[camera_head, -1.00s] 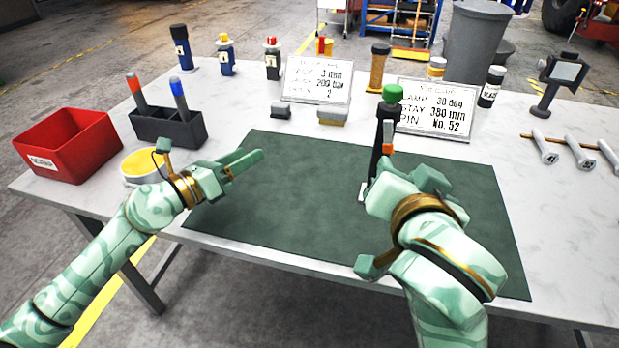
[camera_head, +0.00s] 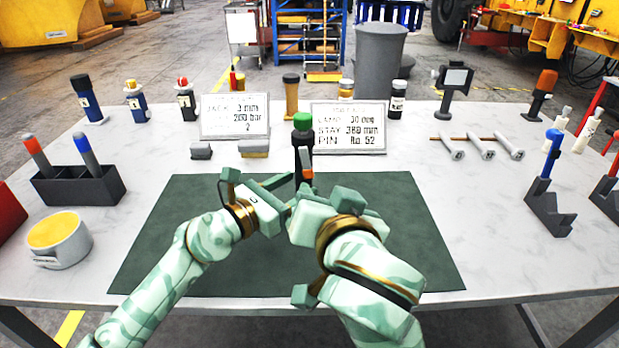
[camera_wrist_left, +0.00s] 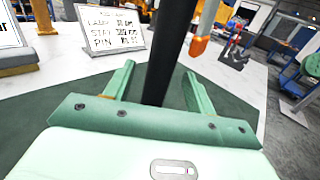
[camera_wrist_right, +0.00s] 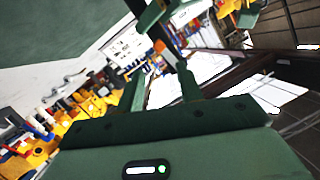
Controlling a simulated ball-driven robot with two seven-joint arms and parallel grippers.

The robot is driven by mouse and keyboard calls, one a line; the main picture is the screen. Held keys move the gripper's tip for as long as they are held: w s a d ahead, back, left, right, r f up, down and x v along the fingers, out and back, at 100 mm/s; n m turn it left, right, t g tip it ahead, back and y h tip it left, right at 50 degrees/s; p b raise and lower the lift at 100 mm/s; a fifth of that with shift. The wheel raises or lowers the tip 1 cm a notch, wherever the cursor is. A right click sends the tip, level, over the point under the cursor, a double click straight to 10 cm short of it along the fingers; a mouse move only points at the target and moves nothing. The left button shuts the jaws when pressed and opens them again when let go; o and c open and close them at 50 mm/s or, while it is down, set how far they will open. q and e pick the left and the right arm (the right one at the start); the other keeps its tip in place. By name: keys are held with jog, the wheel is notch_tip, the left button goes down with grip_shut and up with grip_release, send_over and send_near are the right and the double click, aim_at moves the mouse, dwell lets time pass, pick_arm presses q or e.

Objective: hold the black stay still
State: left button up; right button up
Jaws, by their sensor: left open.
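The black stay (camera_head: 304,143) is a dark upright post with a green cap, standing at the far part of the green mat (camera_head: 190,232). A grey piece with an orange end (camera_wrist_left: 199,38) shows close beside it in the left wrist view. My left gripper (camera_head: 283,188) is open at the stay; in the left wrist view the dark post (camera_wrist_left: 168,55) passes between its spread fingers. My right gripper (camera_wrist_right: 161,68) is beside the stay, its fingers apart. Its fingertips are hidden in the head view, and contact with the stay cannot be told.
Two sign plates (camera_head: 347,128) stand behind the stay, with grey blocks near them. A pen holder (camera_head: 78,187) and a white-and-yellow pot (camera_head: 57,239) are on the left. The mat's front is clear apart from my arms.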

aim_at(312, 178)
pick_arm(q)
jog(key=x, duration=0.5)
